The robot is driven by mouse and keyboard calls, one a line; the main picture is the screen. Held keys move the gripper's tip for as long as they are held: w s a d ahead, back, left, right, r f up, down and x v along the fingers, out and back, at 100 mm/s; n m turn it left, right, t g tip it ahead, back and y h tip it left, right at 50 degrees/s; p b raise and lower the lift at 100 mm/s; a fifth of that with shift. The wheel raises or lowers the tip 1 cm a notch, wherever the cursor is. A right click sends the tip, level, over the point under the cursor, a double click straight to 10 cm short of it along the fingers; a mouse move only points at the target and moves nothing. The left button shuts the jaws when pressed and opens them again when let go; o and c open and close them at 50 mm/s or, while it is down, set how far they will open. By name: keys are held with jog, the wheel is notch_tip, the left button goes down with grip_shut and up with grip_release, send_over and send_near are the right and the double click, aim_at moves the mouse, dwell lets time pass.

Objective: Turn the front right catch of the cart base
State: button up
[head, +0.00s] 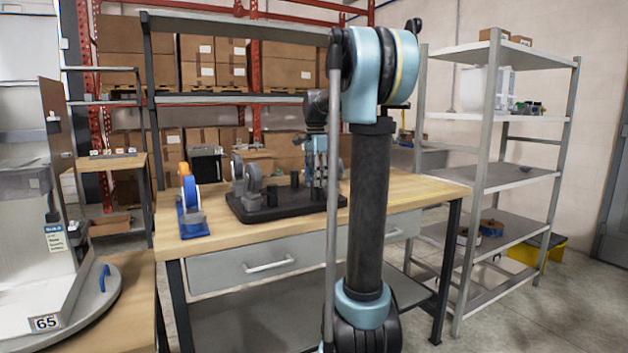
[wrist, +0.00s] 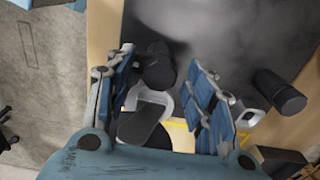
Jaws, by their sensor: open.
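The cart base (head: 270,214) is a dark plate lying on the wooden workbench, with grey caster wheels (head: 250,180) at its left and short black posts on top. My gripper (head: 317,170) is at its right end, pointing down, partly hidden behind my arm. In the wrist view my gripper (wrist: 163,105) is open, with blue fingers on either side of a part with a light grey rim and a dark flat tab (wrist: 143,122). This looks like the catch, but I cannot be sure. A black post (wrist: 157,68) stands just beyond it, near the left finger. I cannot tell whether the fingers touch anything.
Another black post (wrist: 278,92) stands right of the fingers. A blue and orange caster (head: 190,200) stands on the workbench (head: 420,190), left of the cart base. Bench top is clear at the right. A metal shelf (head: 510,175) stands further right; a machine (head: 45,200) is at the left.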

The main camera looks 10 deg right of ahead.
jog(key=c, duration=1.1)
jog(key=shift+o, duration=0.2)
jog(key=shift+n, duration=0.3)
jog(key=n, duration=0.9)
jog(key=shift+w, duration=0.1)
jog(key=n, duration=0.4)
jog(key=shift+n, duration=2.1)
